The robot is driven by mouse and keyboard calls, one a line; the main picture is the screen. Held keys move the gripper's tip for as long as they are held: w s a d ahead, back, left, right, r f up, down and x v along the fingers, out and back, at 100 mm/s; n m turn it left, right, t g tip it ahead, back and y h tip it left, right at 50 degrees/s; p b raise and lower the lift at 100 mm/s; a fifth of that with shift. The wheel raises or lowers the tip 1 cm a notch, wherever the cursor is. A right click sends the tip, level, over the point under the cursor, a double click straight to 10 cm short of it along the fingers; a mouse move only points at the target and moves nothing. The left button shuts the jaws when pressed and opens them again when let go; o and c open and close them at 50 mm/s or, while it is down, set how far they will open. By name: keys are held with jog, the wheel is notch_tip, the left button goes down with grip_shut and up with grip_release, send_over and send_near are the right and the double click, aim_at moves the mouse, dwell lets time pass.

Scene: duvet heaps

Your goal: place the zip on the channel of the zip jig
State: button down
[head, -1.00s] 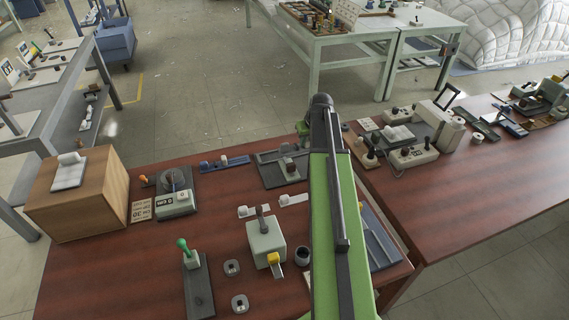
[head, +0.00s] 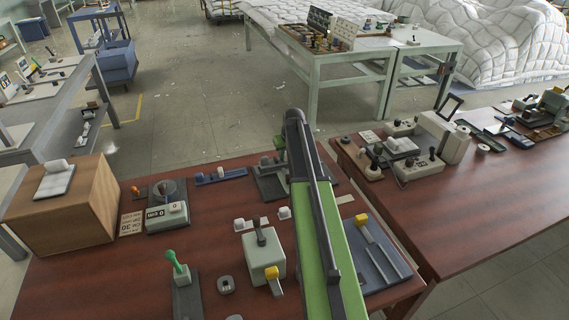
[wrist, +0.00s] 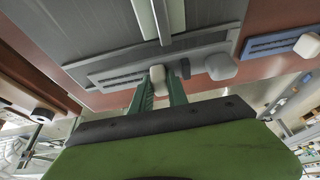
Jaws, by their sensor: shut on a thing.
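In the wrist view my gripper (wrist: 160,82) has its green fingers closed on a small pale block, which I take to be part of the zip (wrist: 158,74). The block shows in front of a long grey slotted bar along the edge of a dark grey plate, which looks like the zip jig (wrist: 105,50). Whether the block touches the bar cannot be told. A whitish knob (wrist: 220,67) sits at the bar's right end. In the head view my green arm reaches to the table's far side, and its end hides the gripper and part of the grey jig there.
In the head view a blue strip (head: 232,173) lies left of the arm's end. A grey box with a lever (head: 262,252) stands nearer. A blue-grey tray (head: 385,262) lies right of the arm. A wooden box (head: 75,222) stands at the left edge.

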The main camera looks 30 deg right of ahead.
notch_tip(320, 180, down, 3)
jog(key=shift+r+b, duration=0.2)
jog(key=shift+b, duration=0.4)
jog(key=shift+r, duration=0.2)
jog(key=shift+f, duration=0.15)
jog(key=c, duration=1.3)
grip_release()
jog(key=shift+r+p, duration=0.3)
jog(key=shift+p, duration=0.05)
jog(key=p+v, duration=1)
jog(key=v, duration=0.1)
jog(key=shift+s+r+p, duration=0.2)
jog(key=shift+r+p, duration=0.15)
jog(key=shift+p, duration=0.05)
